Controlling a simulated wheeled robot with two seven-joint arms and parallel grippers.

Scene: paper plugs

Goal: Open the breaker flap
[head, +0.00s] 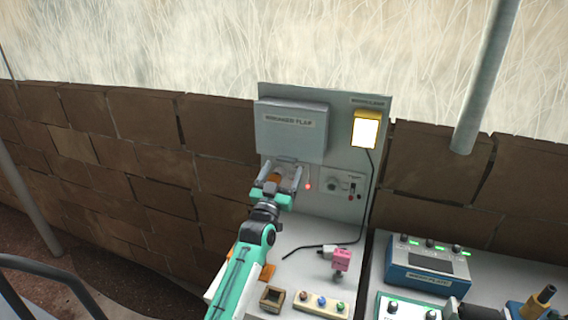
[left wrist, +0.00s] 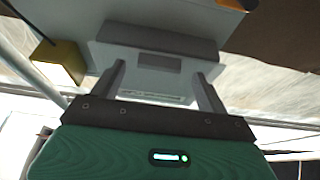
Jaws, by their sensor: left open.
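The breaker flap (head: 290,132) is a grey, labelled cover on the upper left of the upright grey panel (head: 345,205). It hangs down and looks shut. My left gripper (head: 284,165) is open, with its fingers pointing up at the flap's lower edge. In the left wrist view, the two fingers (left wrist: 163,80) stand apart with the grey flap (left wrist: 155,50) beyond and between them. I cannot tell whether they touch it. What lies behind the flap is hidden. My right gripper is not in view.
A lit yellow lamp (head: 366,129) is at the panel's upper right, with a black cable running down. A red light (head: 308,186) and a dial (head: 332,185) sit below the flap. A pink plug (head: 342,260), a small wooden box (head: 271,299) and a blue device (head: 427,268) stand lower down.

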